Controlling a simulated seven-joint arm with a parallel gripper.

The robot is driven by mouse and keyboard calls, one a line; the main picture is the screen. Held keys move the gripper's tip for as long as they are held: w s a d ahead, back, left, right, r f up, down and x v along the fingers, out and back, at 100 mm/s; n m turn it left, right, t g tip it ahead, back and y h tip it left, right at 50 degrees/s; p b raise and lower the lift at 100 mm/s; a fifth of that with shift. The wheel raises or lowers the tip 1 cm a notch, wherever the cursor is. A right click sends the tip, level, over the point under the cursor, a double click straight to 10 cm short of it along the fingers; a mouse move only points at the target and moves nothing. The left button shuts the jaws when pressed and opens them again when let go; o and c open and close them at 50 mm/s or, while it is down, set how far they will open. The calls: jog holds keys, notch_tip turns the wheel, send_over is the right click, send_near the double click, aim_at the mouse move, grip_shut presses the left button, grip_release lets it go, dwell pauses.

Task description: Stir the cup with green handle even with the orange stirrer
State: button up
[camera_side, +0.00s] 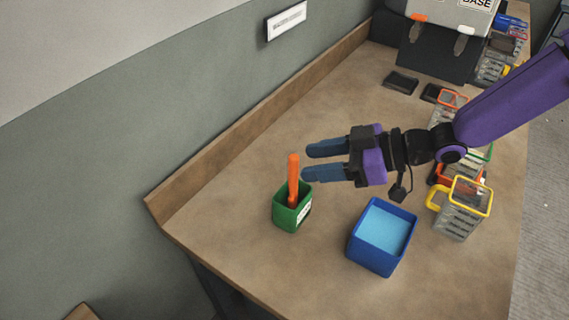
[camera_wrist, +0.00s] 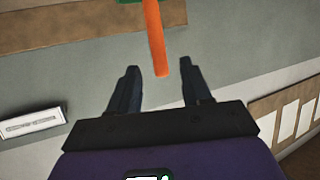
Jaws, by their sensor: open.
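The orange stirrer (camera_side: 293,178) stands upright in a small green holder (camera_side: 287,218) at the left of the table. My gripper (camera_side: 306,161) is open and roughly level, with its blue fingertips just right of the stirrer's upper part. In the wrist view the stirrer (camera_wrist: 155,38) reaches down from the green holder (camera_wrist: 127,2) at the top edge, and its free end lies between my fingertips in the picture. I cannot tell if they touch it. A clear cup with a green handle (camera_side: 488,153) is mostly hidden behind my arm and other cups.
A blue open container (camera_side: 373,254) with light blue contents stands front centre. A yellow-handled cup (camera_side: 458,222) stands right of it. Orange-rimmed cups, one at the back (camera_side: 452,98), line the right side. Dark boxes (camera_side: 401,82) lie behind. A raised wooden edge (camera_side: 262,118) runs along the wall.

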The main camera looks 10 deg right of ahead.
jog(key=x, duration=0.6)
jog(key=shift+a+f, duration=0.2)
jog(key=shift+a, duration=0.15)
jog(key=shift+w, duration=0.1)
grip_shut()
notch_tip(320, 180, up, 11)
dwell(1.1)
